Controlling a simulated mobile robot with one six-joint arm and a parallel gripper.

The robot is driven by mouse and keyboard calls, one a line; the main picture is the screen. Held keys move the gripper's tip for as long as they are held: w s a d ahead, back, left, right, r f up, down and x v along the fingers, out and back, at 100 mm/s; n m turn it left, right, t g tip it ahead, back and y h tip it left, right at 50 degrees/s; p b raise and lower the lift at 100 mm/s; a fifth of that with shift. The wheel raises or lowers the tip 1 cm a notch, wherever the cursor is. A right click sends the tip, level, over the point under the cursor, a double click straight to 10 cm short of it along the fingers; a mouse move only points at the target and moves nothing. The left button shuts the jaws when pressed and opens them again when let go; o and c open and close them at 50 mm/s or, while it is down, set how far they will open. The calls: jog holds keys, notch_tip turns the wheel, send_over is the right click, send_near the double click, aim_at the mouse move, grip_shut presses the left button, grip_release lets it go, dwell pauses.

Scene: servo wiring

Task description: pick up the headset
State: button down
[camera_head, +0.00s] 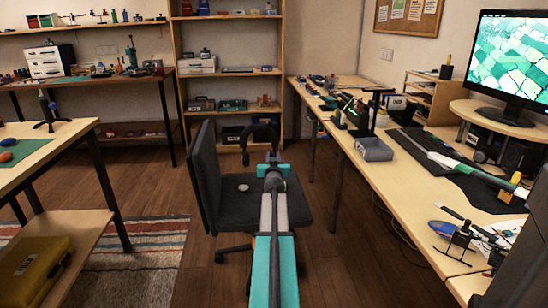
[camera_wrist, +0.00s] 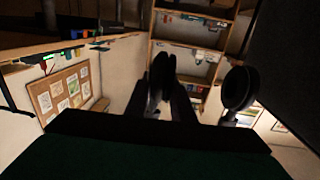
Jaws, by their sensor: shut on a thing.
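The black headset (camera_head: 262,126) is held up at the far end of my arm in the head view, its curved band above my gripper (camera_head: 272,158). My gripper is shut on it, over the black office chair (camera_head: 240,207). In the wrist view, one round black ear cup (camera_wrist: 238,88) shows to the right of my gripper (camera_wrist: 165,90). The held part there is very dark, and the exact contact is hard to tell.
A table (camera_head: 55,134) stands at the left. A tall shelf (camera_head: 231,49) is behind. Open floor (camera_head: 160,180) lies left of the chair.

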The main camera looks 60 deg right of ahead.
aim_at(273, 138)
jog(key=shift+r+p, duration=3.35)
jog(key=shift+r, duration=0.75)
jog(key=shift+a, duration=0.1)
